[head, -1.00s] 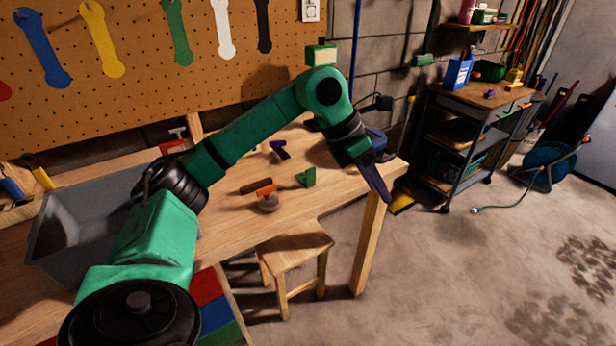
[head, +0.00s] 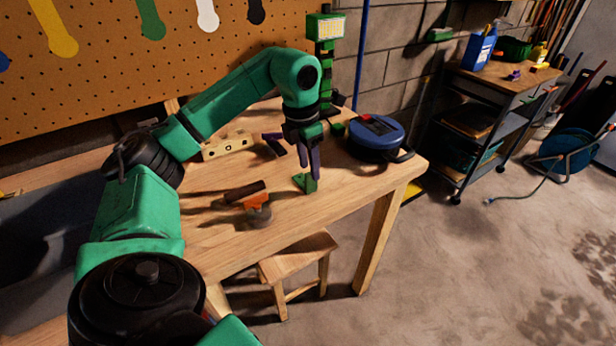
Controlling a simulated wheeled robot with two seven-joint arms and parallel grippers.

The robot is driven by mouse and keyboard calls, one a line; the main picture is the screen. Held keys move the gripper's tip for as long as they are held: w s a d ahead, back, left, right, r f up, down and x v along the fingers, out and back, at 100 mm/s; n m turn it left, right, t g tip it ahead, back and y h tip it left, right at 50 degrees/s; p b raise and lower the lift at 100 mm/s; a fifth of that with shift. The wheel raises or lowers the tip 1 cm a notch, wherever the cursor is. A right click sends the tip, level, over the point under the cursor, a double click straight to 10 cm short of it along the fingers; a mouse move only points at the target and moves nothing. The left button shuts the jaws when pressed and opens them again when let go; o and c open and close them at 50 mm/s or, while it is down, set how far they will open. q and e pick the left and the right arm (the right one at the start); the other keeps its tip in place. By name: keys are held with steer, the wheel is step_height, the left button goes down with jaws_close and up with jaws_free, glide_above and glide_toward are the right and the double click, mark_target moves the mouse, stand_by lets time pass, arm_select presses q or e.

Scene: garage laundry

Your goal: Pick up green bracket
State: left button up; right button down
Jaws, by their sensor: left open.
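The green bracket (head: 305,183) is a small angled piece lying on the wooden workbench, near its front edge. My left gripper (head: 311,172) points down over the bracket, with its dark purple fingers apart. One finger hangs just behind the bracket in the picture and the other at its right. I cannot tell whether the fingers touch it. My right gripper is not in view.
An orange and grey tool (head: 256,207) and a brown bar (head: 245,191) lie left of the bracket. A purple piece (head: 273,144) and a wooden block with holes (head: 227,146) lie behind. A blue round case (head: 376,137) stands at the right. A wooden stool (head: 297,258) is below the bench.

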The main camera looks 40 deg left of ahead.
arm_select(q)
steer(key=f, duration=0.2)
steer(key=shift+d+f, duration=0.3)
steer(key=shift+f, duration=0.05)
steer(key=shift+d+f, duration=0.1)
steer(key=shift+f, duration=0.05)
steer(key=shift+c, duration=0.6)
steer(key=shift+w, duration=0.1)
steer(key=c, duration=0.6)
jaws_close()
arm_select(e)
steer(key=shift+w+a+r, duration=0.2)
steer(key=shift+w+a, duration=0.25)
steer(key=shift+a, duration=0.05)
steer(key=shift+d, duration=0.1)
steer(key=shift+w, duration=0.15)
